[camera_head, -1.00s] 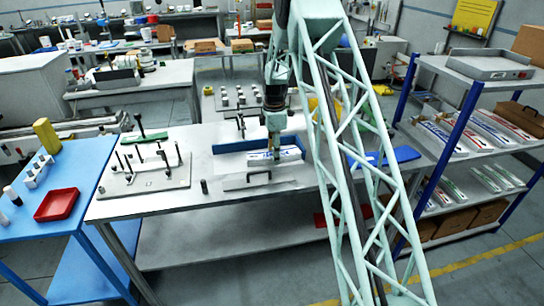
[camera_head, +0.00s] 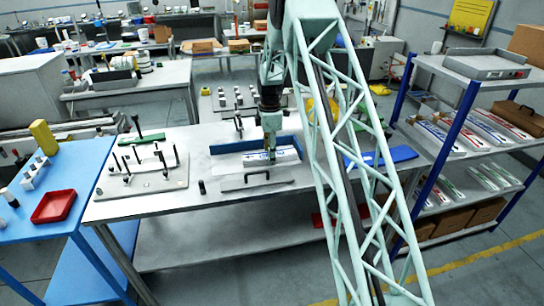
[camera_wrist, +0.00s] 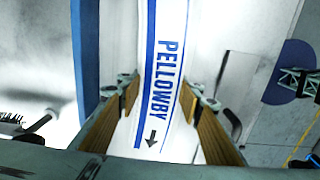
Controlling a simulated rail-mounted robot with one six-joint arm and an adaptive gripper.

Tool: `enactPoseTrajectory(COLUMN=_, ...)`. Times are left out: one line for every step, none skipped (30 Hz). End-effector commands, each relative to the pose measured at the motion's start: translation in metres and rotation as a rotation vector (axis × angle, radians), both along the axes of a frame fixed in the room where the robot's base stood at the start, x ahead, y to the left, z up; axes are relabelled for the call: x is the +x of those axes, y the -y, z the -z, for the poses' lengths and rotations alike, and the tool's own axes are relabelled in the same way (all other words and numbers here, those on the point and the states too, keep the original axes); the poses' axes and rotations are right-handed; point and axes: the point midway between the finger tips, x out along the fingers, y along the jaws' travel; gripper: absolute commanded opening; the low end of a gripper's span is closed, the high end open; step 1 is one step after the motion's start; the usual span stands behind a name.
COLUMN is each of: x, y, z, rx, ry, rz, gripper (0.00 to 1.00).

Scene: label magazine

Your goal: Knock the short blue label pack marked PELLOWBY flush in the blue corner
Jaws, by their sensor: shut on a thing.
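The white label pack with blue edge stripes and blue PELLOWBY lettering (camera_wrist: 165,65) runs lengthwise between my fingers in the wrist view. My gripper (camera_wrist: 157,100) is shut on its sides, with one tan-padded finger on each side. In the head view the pack (camera_head: 286,155) lies on the metal table, with my gripper (camera_head: 270,158) over its middle. The blue corner (camera_head: 228,148) stands behind the pack as a long upright wall. In the wrist view the blue wall (camera_wrist: 86,45) runs along the pack's left, with a pale gap between them. The pack's near end is partly hidden.
A grey plate with a dark handle (camera_head: 257,183) lies in front of the pack. A pin board (camera_head: 145,178) and a small dark cylinder (camera_head: 201,187) are to the left. A flat blue piece (camera_head: 395,156) lies right, behind my lattice column. Bare table (camera_head: 215,210) shows in front.

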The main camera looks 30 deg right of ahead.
Motion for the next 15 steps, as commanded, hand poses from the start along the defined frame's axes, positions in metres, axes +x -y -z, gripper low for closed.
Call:
enactPoseTrajectory(x=0.001, y=-0.002, z=0.000, rx=0.000, ry=0.000, rz=0.000, gripper=0.16)
enactPoseTrajectory(x=0.001, y=-0.003, z=0.000, rx=0.000, ry=0.000, rz=0.000, gripper=0.16)
enactPoseTrajectory(x=0.001, y=-0.005, z=0.000, rx=0.000, ry=0.000, rz=0.000, gripper=0.16)
enactPoseTrajectory(x=0.002, y=-0.006, z=0.000, rx=0.000, ry=0.000, rz=0.000, gripper=0.16)
enactPoseTrajectory(x=0.002, y=-0.007, z=0.000, rx=0.000, ry=0.000, rz=0.000, gripper=0.16)
enactPoseTrajectory(x=0.002, y=-0.009, z=0.000, rx=0.000, ry=0.000, rz=0.000, gripper=0.16)
enactPoseTrajectory(x=0.003, y=-0.010, z=0.000, rx=0.000, ry=0.000, rz=0.000, gripper=0.16)
enactPoseTrajectory(x=0.003, y=-0.011, z=0.000, rx=0.000, ry=0.000, rz=0.000, gripper=0.16)
enactPoseTrajectory(x=0.003, y=-0.012, z=0.000, rx=0.000, ry=0.000, rz=0.000, gripper=0.16)
enactPoseTrajectory(x=0.003, y=-0.013, z=0.000, rx=0.000, ry=0.000, rz=0.000, gripper=0.16)
enactPoseTrajectory(x=0.004, y=-0.013, z=0.000, rx=0.000, ry=0.000, rz=0.000, gripper=0.16)
enactPoseTrajectory(x=0.004, y=-0.014, z=0.000, rx=0.000, ry=0.000, rz=0.000, gripper=0.16)
enactPoseTrajectory(x=0.004, y=-0.014, z=0.000, rx=0.000, ry=0.000, rz=0.000, gripper=0.16)
enactPoseTrajectory(x=0.004, y=-0.014, z=0.000, rx=0.000, ry=0.000, rz=0.000, gripper=0.16)
enactPoseTrajectory(x=0.004, y=-0.014, z=0.000, rx=0.000, ry=0.000, rz=0.000, gripper=0.16)
